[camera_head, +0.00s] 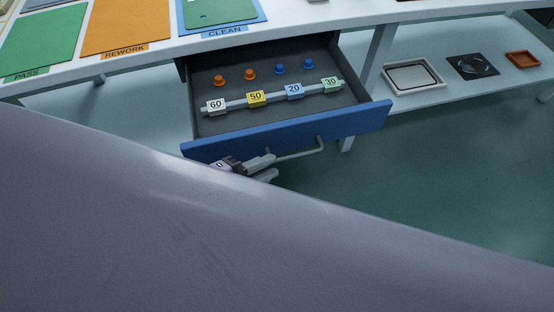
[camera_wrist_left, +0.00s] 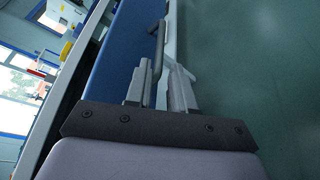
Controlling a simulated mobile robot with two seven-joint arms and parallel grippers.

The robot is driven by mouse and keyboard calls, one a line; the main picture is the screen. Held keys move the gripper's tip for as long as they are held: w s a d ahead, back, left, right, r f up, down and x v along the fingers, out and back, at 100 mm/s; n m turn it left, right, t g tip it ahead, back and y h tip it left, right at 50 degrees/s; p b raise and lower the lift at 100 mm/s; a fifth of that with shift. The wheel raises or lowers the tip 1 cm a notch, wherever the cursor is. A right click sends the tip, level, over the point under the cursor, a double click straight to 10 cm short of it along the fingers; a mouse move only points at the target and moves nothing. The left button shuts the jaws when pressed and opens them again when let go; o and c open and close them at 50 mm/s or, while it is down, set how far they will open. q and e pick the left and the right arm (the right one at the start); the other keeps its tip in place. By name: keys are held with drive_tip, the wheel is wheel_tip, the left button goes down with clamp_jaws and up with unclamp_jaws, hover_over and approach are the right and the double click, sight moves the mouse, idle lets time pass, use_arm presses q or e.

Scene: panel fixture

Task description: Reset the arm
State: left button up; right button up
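My left gripper (camera_head: 264,168) is at the front of the open blue drawer (camera_head: 350,124), by its grey handle (camera_head: 300,153). In the left wrist view, the two fingers (camera_wrist_left: 160,88) stand apart with a gap between them. The handle (camera_wrist_left: 158,48) runs into the space at the fingertips, close to the left finger; I cannot tell whether they touch. A large grey part of my own arm covers the lower left of the head view. My right gripper is not in view.
The drawer holds two orange knobs (camera_head: 249,73), two blue knobs (camera_head: 308,63) and a bar with number tags (camera_head: 256,98). The table (camera_head: 160,48) above carries coloured mats. A lower shelf (camera_head: 450,92) holds trays. The floor (camera_head: 440,170) at right is clear.

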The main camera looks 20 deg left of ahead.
use_arm(q)
drive_tip(key=shift+s+a+r, duration=0.1)
drive_tip(key=shift+s+a, duration=0.05)
drive_tip(key=shift+s, duration=0.05)
idle(0.4)
drive_tip(key=s+a+m+g+y+p, duration=0.1)
drive_tip(key=s+a+m+y+p, duration=0.2)
drive_tip(key=m, duration=0.6)
drive_tip(key=s+a+m+y+p, duration=0.3)
drive_tip(key=m+p, duration=0.3)
drive_tip(key=m, duration=0.4)
drive_tip(key=shift+s+a+m+g+y+p, duration=0.3)
drive_tip(key=shift+g+y+p, duration=0.1)
drive_tip(key=shift+y, duration=0.1)
idle(0.4)
